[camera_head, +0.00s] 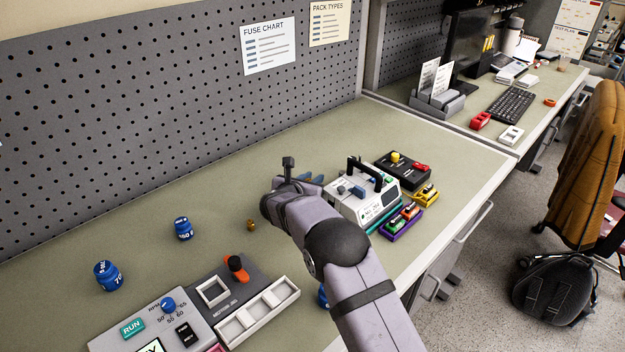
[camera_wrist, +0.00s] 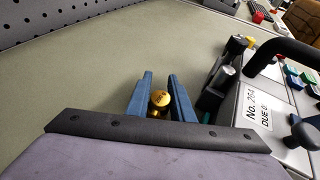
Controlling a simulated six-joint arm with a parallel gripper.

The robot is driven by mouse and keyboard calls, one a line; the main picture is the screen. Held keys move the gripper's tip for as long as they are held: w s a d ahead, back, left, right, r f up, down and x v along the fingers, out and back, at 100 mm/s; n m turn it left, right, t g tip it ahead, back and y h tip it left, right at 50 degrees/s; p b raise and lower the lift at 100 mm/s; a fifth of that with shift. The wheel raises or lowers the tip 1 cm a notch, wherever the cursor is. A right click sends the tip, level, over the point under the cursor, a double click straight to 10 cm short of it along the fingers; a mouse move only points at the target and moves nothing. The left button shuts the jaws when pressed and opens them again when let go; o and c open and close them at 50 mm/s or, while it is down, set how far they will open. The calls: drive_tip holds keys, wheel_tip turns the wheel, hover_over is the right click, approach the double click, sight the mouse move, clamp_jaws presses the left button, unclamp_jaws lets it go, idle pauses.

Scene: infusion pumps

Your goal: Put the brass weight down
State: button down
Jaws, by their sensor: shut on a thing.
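My gripper's blue fingers show in the wrist view (camera_wrist: 160,100), shut on a small round brass weight (camera_wrist: 159,98). In the head view my gripper (camera_head: 311,179) is over the bench, just left of the white pump; my arm hides part of it, and the held weight cannot be made out there. I cannot tell whether the held weight touches the bench (camera_head: 140,215). Another small brass-coloured piece (camera_head: 250,224) stands on the bench left of my arm.
The white pump (camera_head: 374,213) with a black handle stands close right of my gripper. Blue jars (camera_head: 107,276) (camera_head: 183,229) stand at left. A grey control panel (camera_head: 200,310) and white tray (camera_head: 258,312) are in front. The bench toward the pegboard (camera_head: 170,110) is clear.

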drive_tip(key=shift+f, duration=0.1)
drive_tip(key=c, duration=1.5)
unclamp_jaws()
drive_tip(key=shift+c, duration=0.2)
drive_tip(key=shift+d+r+p, duration=0.1)
drive_tip(key=shift+r+p, duration=0.65)
drive_tip(key=shift+p, duration=0.1)
drive_tip(key=shift+s+a+b, duration=0.25)
drive_tip(key=shift+s+b, duration=0.1)
drive_tip(key=b+v, duration=0.2)
drive_tip(key=v, duration=0.8)
drive_tip(key=shift+s+a+r, duration=0.1)
drive_tip(key=shift+s+r, duration=0.05)
drive_tip(key=shift+s, duration=0.25)
drive_tip(key=shift+s+r, duration=0.1)
drive_tip(key=shift+s, duration=0.05)
